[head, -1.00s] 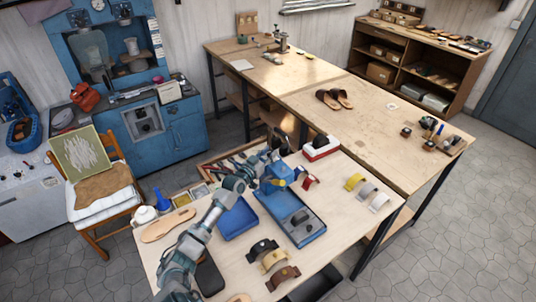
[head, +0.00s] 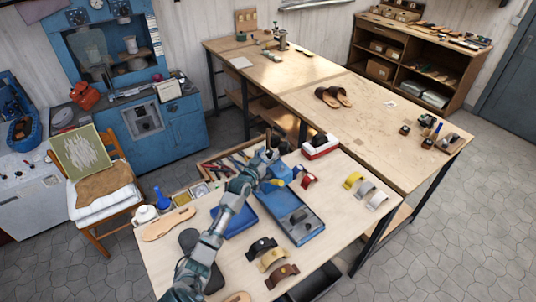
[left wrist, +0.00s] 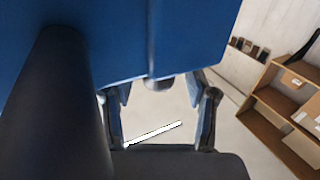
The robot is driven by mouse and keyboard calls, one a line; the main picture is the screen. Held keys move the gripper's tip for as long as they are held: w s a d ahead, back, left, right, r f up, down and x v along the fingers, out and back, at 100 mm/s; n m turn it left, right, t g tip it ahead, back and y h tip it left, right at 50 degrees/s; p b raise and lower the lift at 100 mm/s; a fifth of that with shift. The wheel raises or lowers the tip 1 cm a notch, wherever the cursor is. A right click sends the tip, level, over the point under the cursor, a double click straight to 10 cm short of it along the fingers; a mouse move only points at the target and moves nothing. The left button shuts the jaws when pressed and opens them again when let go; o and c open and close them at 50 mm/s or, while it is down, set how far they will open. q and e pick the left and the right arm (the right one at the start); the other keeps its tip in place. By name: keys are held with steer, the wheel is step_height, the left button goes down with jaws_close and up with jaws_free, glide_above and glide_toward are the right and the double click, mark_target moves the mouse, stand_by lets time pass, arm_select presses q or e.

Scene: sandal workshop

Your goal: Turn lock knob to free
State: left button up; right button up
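A blue bench device (head: 280,172) stands at the far end of a blue tray-like base (head: 300,222) on the light wooden table. My left gripper (head: 266,156) is at the device's far left side, partly hidden by my own arm. In the left wrist view the blue body (left wrist: 190,35) fills the top. A small grey rounded end (left wrist: 158,84), perhaps the lock knob, sticks out below it. The fingers of my left gripper (left wrist: 160,118) stand wide apart on either side of it, with no contact visible. The knob's turn position cannot be told. My right gripper is not in view.
A blue bin (head: 236,218) lies left of the device. Curved strap pieces (head: 273,259) lie in front, with more (head: 366,190) at right. A red-and-white box (head: 320,147) and a tool tray (head: 222,166) are close behind. The table's right side is mostly clear.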

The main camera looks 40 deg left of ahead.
arm_select(q)
steer(key=s+d, duration=0.2)
steer(key=s, duration=0.9)
steer(key=shift+s, duration=0.35)
steer(key=shift+f, duration=0.1)
